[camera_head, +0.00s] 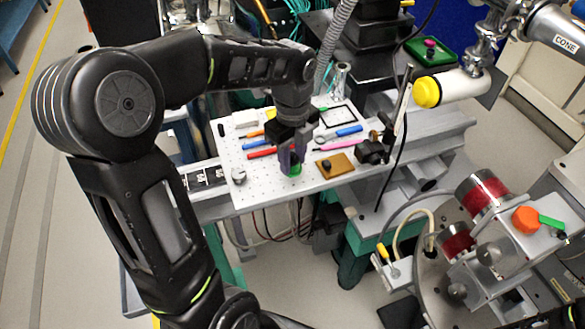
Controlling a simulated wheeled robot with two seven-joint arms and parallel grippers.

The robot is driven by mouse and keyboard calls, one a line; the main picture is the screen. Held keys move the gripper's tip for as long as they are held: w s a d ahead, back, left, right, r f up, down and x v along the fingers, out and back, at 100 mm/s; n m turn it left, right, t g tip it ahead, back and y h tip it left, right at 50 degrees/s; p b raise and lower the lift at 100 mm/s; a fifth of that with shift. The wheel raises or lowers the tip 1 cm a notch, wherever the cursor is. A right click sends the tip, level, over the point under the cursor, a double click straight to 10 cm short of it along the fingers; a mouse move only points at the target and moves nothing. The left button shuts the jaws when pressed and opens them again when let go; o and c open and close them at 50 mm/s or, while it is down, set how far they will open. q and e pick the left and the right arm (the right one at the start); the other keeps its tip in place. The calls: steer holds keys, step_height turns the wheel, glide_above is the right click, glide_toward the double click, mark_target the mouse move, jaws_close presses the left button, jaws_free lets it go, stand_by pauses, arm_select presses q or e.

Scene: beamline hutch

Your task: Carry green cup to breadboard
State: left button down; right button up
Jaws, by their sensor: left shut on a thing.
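The green cup (294,170) shows as a small green patch low between the fingers of my left gripper (290,163). The gripper is shut on it and hides most of it. The breadboard (258,191) is the pale plate with rows of holes under the gripper. The cup is over the breadboard's front half; I cannot tell whether it touches the surface. My right gripper is not in view.
A red tool (262,153), a blue tool (349,131) and a pink tool (341,144) lie behind. A small metal cylinder (238,175) stands at left. Bare board lies in front.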

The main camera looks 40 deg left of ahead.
mark_target(293, 170)
arm_select(q)
steer(key=shift+f, duration=1.85)
steer(key=shift+f, duration=0.2)
steer(key=c, duration=1)
jaws_free()
steer(key=shift+c, duration=0.2)
step_height(293, 170, up, 12)
steer(key=shift+r, duration=0.25)
